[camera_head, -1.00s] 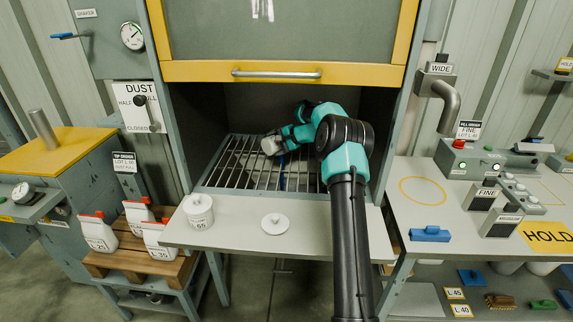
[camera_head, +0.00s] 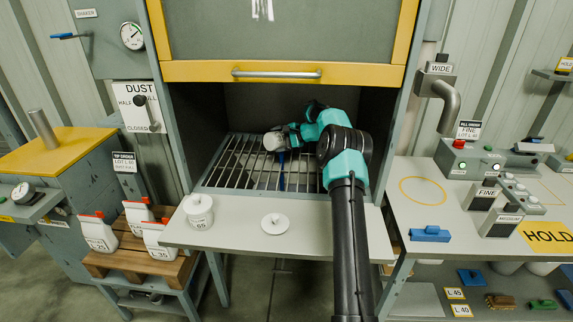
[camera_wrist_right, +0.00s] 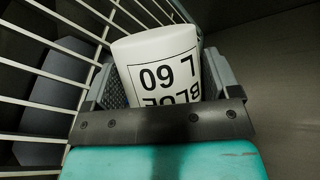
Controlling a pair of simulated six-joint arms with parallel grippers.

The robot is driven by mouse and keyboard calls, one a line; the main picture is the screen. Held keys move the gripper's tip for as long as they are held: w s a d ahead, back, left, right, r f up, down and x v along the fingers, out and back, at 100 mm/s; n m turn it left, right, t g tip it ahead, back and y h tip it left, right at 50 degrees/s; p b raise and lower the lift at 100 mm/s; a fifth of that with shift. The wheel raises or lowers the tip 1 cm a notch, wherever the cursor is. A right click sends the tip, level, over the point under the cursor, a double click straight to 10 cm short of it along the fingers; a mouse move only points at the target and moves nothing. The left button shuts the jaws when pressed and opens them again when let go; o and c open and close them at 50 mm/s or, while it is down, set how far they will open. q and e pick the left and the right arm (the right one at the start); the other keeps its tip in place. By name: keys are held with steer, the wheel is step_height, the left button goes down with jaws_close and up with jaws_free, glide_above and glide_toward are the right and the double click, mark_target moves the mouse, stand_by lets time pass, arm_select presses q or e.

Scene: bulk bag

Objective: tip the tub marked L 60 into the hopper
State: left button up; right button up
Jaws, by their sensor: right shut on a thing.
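The white tub marked L 60 (camera_wrist_right: 162,65) is between the fingers of my right gripper (camera_wrist_right: 165,88) in the right wrist view, its lettering upside down there. In the head view the tub (camera_head: 273,142) is small and partly covered by the gripper (camera_head: 284,137). The gripper is shut on it and holds it over the hopper's bar grate (camera_head: 240,165), inside the hood. The tub's mouth and contents cannot be made out. My left gripper is not in view.
A white tub marked 65 (camera_head: 199,211) and a loose white lid (camera_head: 275,224) are on the shelf (camera_head: 235,239) in front of the hopper. The raised yellow-framed hood door (camera_head: 285,74) hangs above. White jugs (camera_head: 160,239) stand at left.

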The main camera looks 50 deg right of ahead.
mark_target(279, 144)
steer(key=shift+a, duration=0.1)
steer(key=shift+a+f+n+h, duration=0.3)
steer(key=shift+a+n+h, duration=0.15)
steer(key=shift+n+h, duration=0.15)
steer(key=a+f+n+g+h, duration=0.1)
steer(key=h, duration=0.1)
steer(key=shift+a+f+n+h, duration=0.2)
steer(key=shift+n+h, duration=0.1)
steer(key=shift+n, duration=0.1)
